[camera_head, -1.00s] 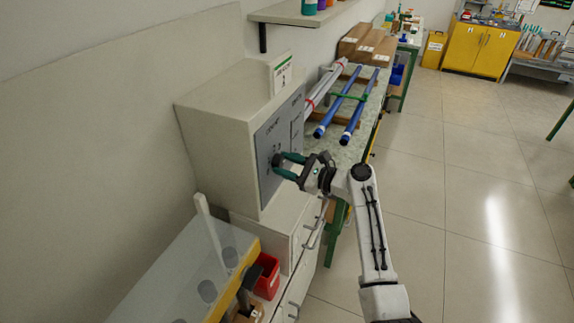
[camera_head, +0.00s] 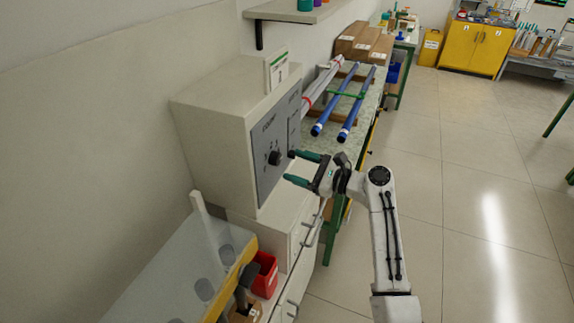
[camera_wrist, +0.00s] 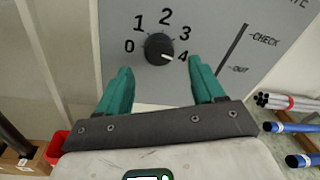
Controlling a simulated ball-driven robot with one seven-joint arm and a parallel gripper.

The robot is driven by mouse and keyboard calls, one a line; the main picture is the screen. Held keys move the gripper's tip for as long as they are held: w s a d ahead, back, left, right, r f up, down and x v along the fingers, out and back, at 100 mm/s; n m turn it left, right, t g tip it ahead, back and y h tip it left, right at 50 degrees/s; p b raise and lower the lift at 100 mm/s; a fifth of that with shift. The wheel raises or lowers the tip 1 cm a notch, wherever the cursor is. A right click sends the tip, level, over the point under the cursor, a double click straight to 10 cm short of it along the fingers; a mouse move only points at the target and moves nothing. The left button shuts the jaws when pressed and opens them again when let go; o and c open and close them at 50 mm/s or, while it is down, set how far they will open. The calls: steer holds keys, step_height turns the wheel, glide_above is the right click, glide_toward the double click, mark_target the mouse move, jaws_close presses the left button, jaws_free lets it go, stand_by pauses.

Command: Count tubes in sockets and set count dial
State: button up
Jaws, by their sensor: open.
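The black count dial (camera_head: 274,158) is on the grey panel (camera_head: 266,185) of a beige cabinet. In the wrist view the dial (camera_wrist: 159,47) has marks 0, 1, 2, 3 and 4 around it, and its white pointer mark faces near the 4. My gripper (camera_head: 291,167) is open and empty, in front of the panel and apart from the dial. In the wrist view its green fingers (camera_wrist: 160,68) stand either side below the dial. A rack (camera_head: 166,275) with round sockets is at the lower left. One pale tube (camera_head: 207,228) stands in it; the rack is partly cut off.
A slot marked CHECK and OUT (camera_wrist: 236,50) is right of the dial. Blue rods (camera_head: 343,105) and grey rods (camera_head: 321,88) lie on the bench behind. A red bin (camera_head: 265,274) is below the cabinet. Open floor (camera_head: 460,200) lies to the right.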

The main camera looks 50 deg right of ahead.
steer(key=b+v, duration=0.1)
steer(key=v, duration=0.5)
steer(key=shift+s, duration=0.15)
stand_by(0.3)
steer(key=s+a+f+n+g+b, duration=0.1)
steer(key=s+a+f+n+g, duration=0.35)
steer(key=a+f+n, duration=0.3)
steer(key=s+a+f+n+g+b, duration=0.1)
steer(key=s+a+f+n+g, duration=0.35)
steer(key=a+f+n, duration=0.35)
steer(key=s+a+f+n+g+h, duration=0.2)
steer(key=s+n+g, duration=0.1)
steer(key=s+n, duration=0.3)
steer(key=s+a+f+n+g+h+b, duration=0.1)
steer(key=s+n+g, duration=0.3)
steer(key=s, duration=0.5)
steer(key=shift+s+a+f+n+h, duration=0.15)
steer(key=shift+a+f+n+h, duration=0.6)
steer(key=shift+a+n+h, duration=0.15)
